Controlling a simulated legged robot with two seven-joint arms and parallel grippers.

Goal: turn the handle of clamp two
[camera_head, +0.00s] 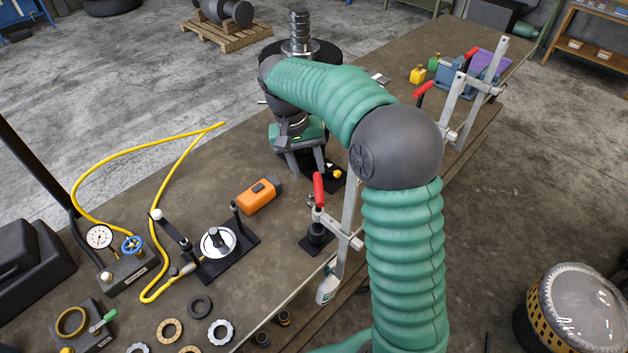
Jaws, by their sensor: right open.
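Several bar clamps with red handles stand along the right edge of the workbench. The nearest clamp (346,238) has its red handle (319,190) upright, below my right gripper in the picture. I cannot tell which one is clamp two. My right gripper (308,172) is open over the bench, left of and beyond the nearest handle, and apart from it. No handle is between its fingers. My left gripper is not in view.
The workbench (225,150) holds an orange tool (259,196), a black fixture with a white disc (218,241), a pressure gauge (100,237) and a yellow hose (150,230). Several rings lie at the front. A dark round part with a metal shaft (300,40) stands behind my arm.

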